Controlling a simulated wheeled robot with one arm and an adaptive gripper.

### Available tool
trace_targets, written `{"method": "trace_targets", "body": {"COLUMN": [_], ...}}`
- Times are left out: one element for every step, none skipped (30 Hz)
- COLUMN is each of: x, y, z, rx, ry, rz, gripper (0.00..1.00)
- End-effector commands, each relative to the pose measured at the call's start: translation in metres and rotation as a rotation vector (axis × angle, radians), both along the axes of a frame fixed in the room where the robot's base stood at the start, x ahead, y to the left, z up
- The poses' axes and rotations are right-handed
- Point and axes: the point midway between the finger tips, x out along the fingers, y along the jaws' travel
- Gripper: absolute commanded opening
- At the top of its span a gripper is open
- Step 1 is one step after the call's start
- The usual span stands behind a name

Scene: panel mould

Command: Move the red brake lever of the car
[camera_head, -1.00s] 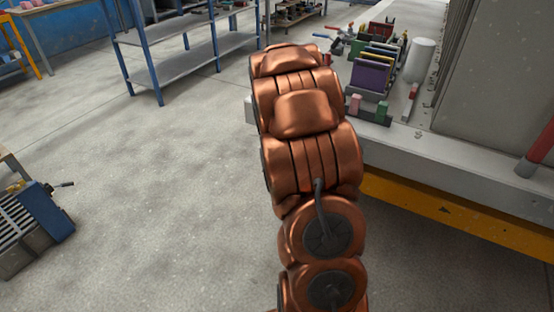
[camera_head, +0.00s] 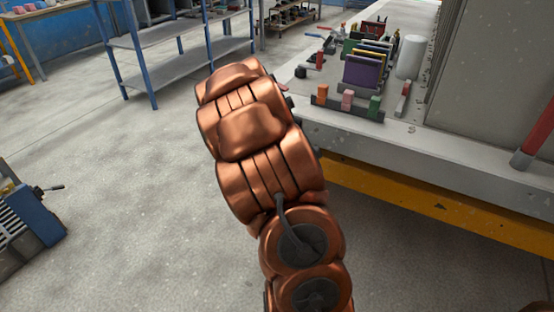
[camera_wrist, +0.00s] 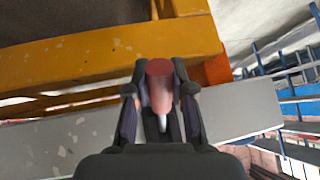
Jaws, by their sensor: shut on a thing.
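The red lever grip (camera_wrist: 160,80) is a rounded red cylinder in the wrist view, with a thin pale rod below it. My gripper (camera_wrist: 158,90) has its two dark fingers closed on either side of the red grip, holding it. In the head view my copper-coloured arm hides the gripper and the lever.
A grey platform with a yellow beam (camera_head: 400,195) below its edge runs along the right. Coloured blocks and a purple panel (camera_head: 368,72) stand on it, near a white cylinder (camera_head: 410,56). A blue-framed shelf (camera_head: 175,45) stands behind. Open floor lies left.

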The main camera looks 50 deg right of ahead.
Motion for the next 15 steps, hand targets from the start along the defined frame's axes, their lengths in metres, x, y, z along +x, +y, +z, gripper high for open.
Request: {"method": "trace_targets", "body": {"x": [0.0005, 0.0005, 0.0005, 0.0003, 0.0003, 0.0003, 0.0002, 0.0003, 0.0002, 0.0002, 0.0002, 0.0001, 0.0001, 0.0001, 0.0001], "y": [-0.0004, -0.0003, -0.0003, -0.0002, -0.0001, -0.0001, -0.0001, 0.0, 0.0, 0.0, 0.0, 0.0001, 0.0001, 0.0001, 0.0001], "z": [-0.0001, -0.0002, -0.0003, -0.0003, -0.0004, -0.0004, -0.0005, -0.0004, -0.0004, -0.0004, -0.0005, -0.0004, -0.0004, -0.0004, -0.0004], "rx": [-0.001, -0.001, -0.001, -0.001, 0.0, 0.0, 0.0, 0.0, 0.0, 0.0, 0.0, 0.001, 0.001, 0.001, 0.001], "ry": [-0.001, -0.001, -0.001, -0.001, 0.0, 0.001, 0.001, 0.001, 0.001, 0.001, 0.001, 0.001, 0.001, 0.001, 0.001], "rz": [0.0, 0.0, 0.001, 0.001, 0.001, 0.001, 0.001, 0.001, 0.001, 0.001, 0.001, 0.001, 0.001, 0.001, 0.001], "gripper": [0.0, 0.25, 0.29, 0.32, 0.35, 0.39, 0.43, 0.46, 0.5, 0.5, 0.5, 0.5, 0.5, 0.5, 0.5]}}
